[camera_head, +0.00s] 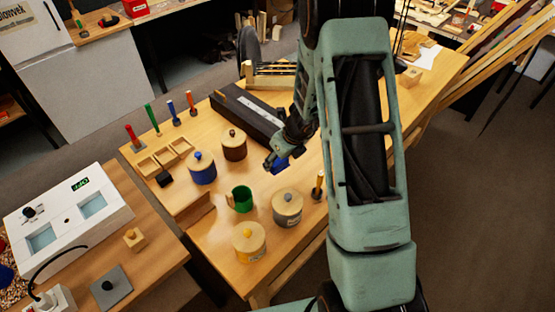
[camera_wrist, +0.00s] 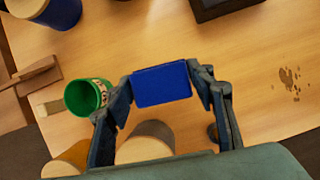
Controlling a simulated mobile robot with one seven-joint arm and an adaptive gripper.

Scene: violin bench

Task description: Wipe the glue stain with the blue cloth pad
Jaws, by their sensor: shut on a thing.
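My gripper (camera_wrist: 161,88) is shut on the blue cloth pad (camera_wrist: 161,84), which sits between its two fingers. In the head view the blue pad (camera_head: 280,165) shows partly below my gripper (camera_head: 271,163), over the bench beyond the green mug. The glue stain (camera_wrist: 290,80) is a patch of brown specks on the wooden bench at the right of the wrist view, apart from the pad. In the head view the stain cannot be seen; my arm covers part of the bench there. The height of the pad over the bench is hard to tell.
A green mug (camera_head: 242,199), a blue jar (camera_head: 202,168), a brown jar (camera_head: 233,145), a grey jar (camera_head: 287,207) and a yellow jar (camera_head: 249,242) stand near the gripper. A long black case (camera_head: 246,115) lies behind. The bench around the stain looks clear.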

